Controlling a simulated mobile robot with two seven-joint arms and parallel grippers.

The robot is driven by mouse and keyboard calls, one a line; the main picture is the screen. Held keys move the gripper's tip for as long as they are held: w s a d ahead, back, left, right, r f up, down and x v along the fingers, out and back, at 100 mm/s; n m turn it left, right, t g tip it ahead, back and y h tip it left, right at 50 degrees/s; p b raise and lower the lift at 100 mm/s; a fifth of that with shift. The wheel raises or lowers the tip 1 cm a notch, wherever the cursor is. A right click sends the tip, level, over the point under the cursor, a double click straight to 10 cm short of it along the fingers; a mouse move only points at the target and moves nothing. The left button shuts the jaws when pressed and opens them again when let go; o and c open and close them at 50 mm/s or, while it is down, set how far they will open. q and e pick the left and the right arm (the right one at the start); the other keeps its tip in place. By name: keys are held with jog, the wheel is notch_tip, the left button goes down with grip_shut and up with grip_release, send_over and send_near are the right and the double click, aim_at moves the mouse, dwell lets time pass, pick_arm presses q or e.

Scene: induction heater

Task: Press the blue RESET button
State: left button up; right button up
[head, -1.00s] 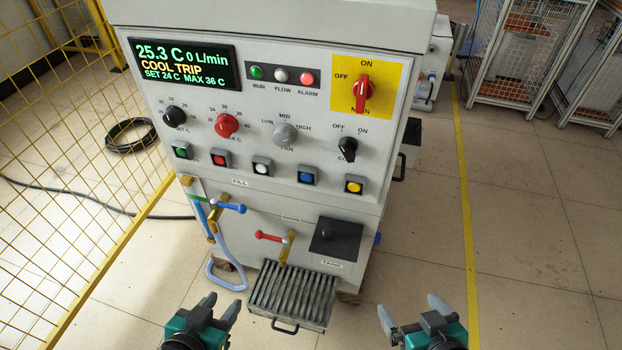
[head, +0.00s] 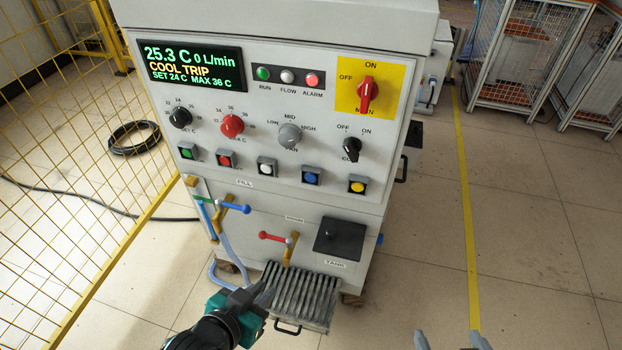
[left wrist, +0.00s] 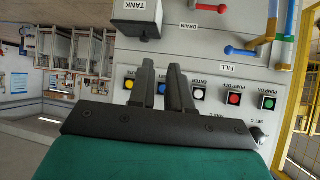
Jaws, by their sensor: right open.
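The blue button (head: 311,177) sits in a dark square housing in the button row on the cabinet front, between the white and yellow buttons. In the left wrist view, which is upside down, the blue button (left wrist: 162,88) shows between my finger shapes, partly hidden. My left gripper (head: 268,291) is in front of the lower cabinet, over the grille tray and well below the buttons. Its fingers are close together with a narrow gap, nothing between them. My right gripper (head: 449,338) is open and empty at the bottom edge, only its fingertips showing.
Green (head: 188,151), red (head: 226,159), white (head: 267,167) and yellow (head: 357,185) buttons share the row. Below are blue (head: 234,207) and red (head: 274,237) valve handles, the black tank lid (head: 339,237) and the grille tray (head: 300,296). The display (head: 194,66) reads COOL TRIP, 0 L/min.

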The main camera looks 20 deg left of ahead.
pick_arm(q)
jog(key=shift+s+f, duration=0.1)
jog(key=shift+s, duration=0.1)
grip_shut()
jog(key=shift+w, duration=0.1)
dwell(1.0)
